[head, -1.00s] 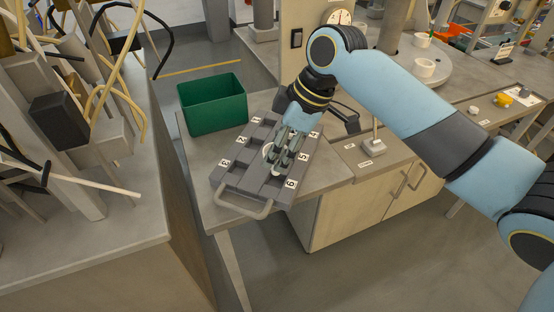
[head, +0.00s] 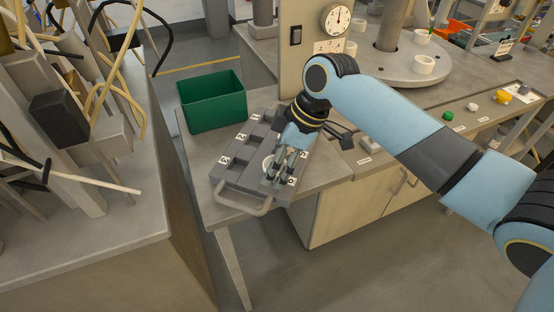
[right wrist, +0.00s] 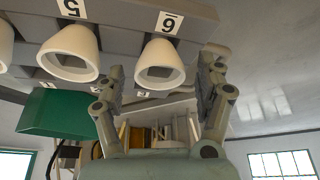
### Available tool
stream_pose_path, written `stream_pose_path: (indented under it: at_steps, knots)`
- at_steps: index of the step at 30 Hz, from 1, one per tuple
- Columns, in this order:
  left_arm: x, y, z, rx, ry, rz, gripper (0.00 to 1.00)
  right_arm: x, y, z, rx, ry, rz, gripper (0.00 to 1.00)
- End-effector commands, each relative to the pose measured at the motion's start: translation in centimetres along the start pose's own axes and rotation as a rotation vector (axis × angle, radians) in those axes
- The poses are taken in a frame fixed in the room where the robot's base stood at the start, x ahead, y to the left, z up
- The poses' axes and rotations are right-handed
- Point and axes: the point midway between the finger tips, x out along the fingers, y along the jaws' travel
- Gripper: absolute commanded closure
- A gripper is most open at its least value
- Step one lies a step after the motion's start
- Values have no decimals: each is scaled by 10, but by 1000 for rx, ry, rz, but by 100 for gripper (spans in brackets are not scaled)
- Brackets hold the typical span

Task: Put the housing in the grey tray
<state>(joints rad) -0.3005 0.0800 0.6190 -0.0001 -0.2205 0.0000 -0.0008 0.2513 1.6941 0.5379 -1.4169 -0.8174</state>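The grey tray (head: 232,185), with numbered labels and a front handle, lies on the bench near its corner. White cup-shaped housings sit in it; one (head: 268,163) shows beside my fingers in the head view. In the right wrist view, a housing (right wrist: 160,65) stands by label 6, another (right wrist: 68,55) by label 5, and a third is cut off at the left edge. My right gripper (head: 273,178) is over the tray's front right. Its fingers (right wrist: 162,78) are open, on either side of the label 6 housing in the wrist picture, with gaps. My left gripper is not in view.
A green bin (head: 212,108) stands behind the tray. A round grey table (head: 405,65) with white rings is at the back right. Small green and yellow pieces lie on the right bench. A cluttered workbench (head: 70,250) is at the left, across a gap.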

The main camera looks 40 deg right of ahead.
Motion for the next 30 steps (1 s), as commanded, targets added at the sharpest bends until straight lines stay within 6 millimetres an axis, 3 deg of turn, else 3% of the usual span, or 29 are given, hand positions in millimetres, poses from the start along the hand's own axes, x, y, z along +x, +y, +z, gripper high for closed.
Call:
stream_pose_path:
  at_steps: [8,21,30]
  knots:
    - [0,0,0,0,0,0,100,-8,1,-1,-1,1,2,29]
    - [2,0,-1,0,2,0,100,-98,1,0,-4,-2,4,29]
    - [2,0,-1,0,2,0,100,-123,0,-1,0,0,-1,29]
